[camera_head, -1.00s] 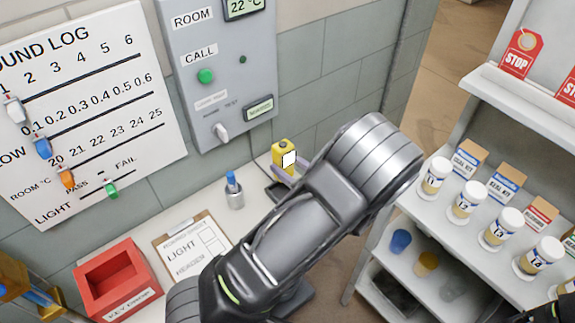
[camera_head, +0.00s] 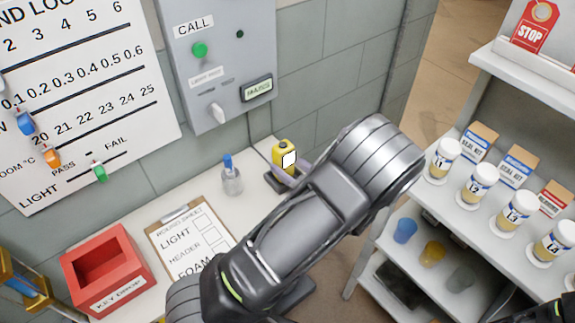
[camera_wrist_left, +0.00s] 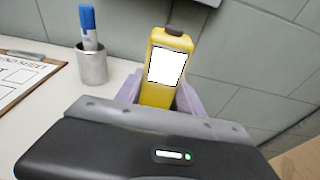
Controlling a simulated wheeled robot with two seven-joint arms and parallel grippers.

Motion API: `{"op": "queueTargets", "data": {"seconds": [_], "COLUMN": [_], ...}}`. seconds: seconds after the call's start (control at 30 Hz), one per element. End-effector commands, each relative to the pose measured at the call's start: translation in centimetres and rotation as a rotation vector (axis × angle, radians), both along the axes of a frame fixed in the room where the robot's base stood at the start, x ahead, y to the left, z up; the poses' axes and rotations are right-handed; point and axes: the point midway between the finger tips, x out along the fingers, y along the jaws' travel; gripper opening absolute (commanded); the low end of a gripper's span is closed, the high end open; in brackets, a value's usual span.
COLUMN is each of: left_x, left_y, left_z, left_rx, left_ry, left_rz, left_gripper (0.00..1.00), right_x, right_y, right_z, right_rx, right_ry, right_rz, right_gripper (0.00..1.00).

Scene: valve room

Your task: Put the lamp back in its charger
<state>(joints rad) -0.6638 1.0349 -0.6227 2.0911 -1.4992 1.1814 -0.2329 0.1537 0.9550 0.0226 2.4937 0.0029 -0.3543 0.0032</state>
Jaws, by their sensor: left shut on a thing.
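The lamp is a yellow block with a white lit face (camera_head: 288,160), at the back right end of the white counter. In the left wrist view the lamp (camera_wrist_left: 167,64) stands upright between pale lavender fingers, its dark top cap showing. My left gripper (camera_head: 287,176) is shut on the lamp, with a finger on either side. My right gripper is not clearly seen.
A metal cup (camera_head: 232,183) with a blue marker stands left of the lamp. A clipboard (camera_head: 190,243) and a red key box (camera_head: 108,268) lie farther left. A grey wall panel (camera_head: 218,70) hangs behind. A shelf unit (camera_head: 465,195) with jars stands at right.

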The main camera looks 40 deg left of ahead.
Motion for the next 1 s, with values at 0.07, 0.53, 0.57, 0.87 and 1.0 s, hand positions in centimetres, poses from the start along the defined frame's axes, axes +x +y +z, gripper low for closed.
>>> {"op": "queueTargets", "data": {"seconds": [0.07, 0.53, 0.57, 0.87, 1.0], "left_x": [0.0, 0.0, 0.0, 0.0, 0.0], "left_y": [0.0, 0.0, 0.0, 0.0, 0.0], "left_z": [0.1, -0.4, -0.5, -1.1, -1.0], "left_rx": [0.001, 0.001, 0.001, 0.001, 0.001], "left_ry": [0.0, 0.0, 0.0, 0.0, 0.0], "left_rz": [0.0, 0.0, 0.0, 0.0, 0.0], "left_gripper": [0.0, 0.0, 0.0, 0.0, 0.54], "right_x": [0.0, 0.0, 0.0, 0.0, 0.0], "right_y": [0.0, 0.0, 0.0, 0.0, 0.0], "right_z": [0.1, -0.4, -0.4, -0.9, -0.8], "right_rx": [0.0, -0.001, -0.001, -0.001, -0.001], "right_ry": [0.0, 0.0, 0.0, 0.0, 0.0], "right_rz": [0.0, 0.0, 0.0, 0.0, 0.0], "right_gripper": [0.63, 0.63, 0.63, 0.63, 0.63]}}
